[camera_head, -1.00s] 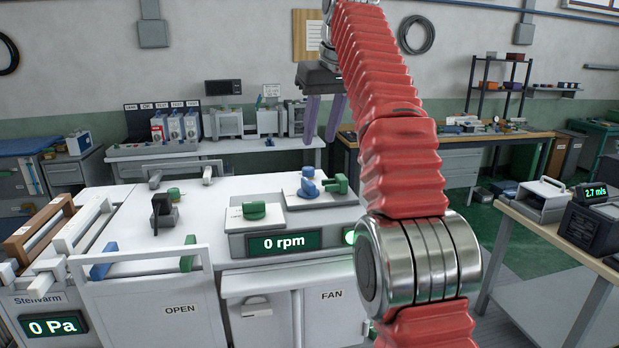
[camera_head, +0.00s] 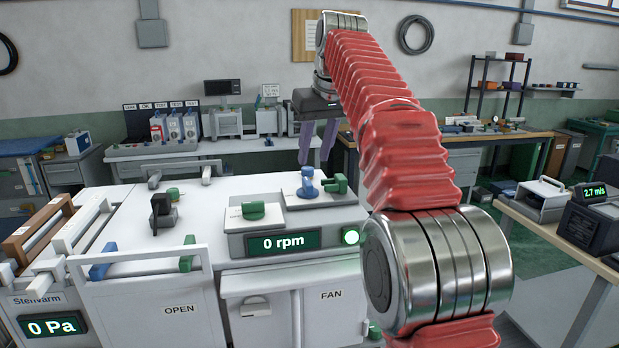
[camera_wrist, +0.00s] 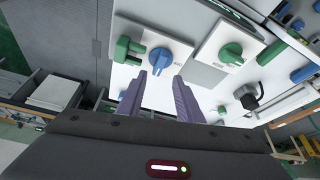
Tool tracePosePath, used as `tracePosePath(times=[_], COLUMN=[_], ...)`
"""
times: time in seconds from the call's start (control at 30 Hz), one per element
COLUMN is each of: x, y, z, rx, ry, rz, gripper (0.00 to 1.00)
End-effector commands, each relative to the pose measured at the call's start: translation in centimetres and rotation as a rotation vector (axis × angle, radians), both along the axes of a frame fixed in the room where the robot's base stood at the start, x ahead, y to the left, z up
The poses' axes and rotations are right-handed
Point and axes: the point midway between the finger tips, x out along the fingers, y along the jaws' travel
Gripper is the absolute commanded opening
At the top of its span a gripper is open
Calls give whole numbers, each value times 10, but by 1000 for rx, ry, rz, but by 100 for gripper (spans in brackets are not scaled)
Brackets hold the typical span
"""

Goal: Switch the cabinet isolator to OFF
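The white cabinet (camera_head: 170,190) carries several rotary handles on its top; I can read no isolator label. A blue knob (camera_head: 307,184) stands beside a green valve handle (camera_head: 334,183) on a raised plate at the right. A green knob (camera_head: 252,211) sits on a plate left of it, and a black handle (camera_head: 161,214) farther left. My gripper (camera_head: 315,160) points down, open and empty, its purple fingers apart above the blue knob's plate. In the wrist view, the blue knob (camera_wrist: 160,57) lies just beyond and between the fingertips (camera_wrist: 159,75), with no visible contact.
The panel display (camera_head: 283,243) reads 0 rpm, with a lit lamp (camera_head: 351,237) beside it. A white rail (camera_head: 140,255) with blue and green clips runs along the OPEN front. White and brown handles (camera_head: 60,235) stand at the left. A bench with instruments (camera_head: 215,147) is behind.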

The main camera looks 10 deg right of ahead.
Motion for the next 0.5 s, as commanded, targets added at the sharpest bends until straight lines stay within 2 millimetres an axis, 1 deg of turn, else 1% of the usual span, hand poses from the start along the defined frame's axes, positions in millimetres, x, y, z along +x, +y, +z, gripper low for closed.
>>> tracePosePath(times=[0.03, 0.5], x=[2, 26], y=[1, 6], z=[-6, -64], rx=[0, 0], ry=[3, 2], rz=[0, 0], gripper=[33, 33])
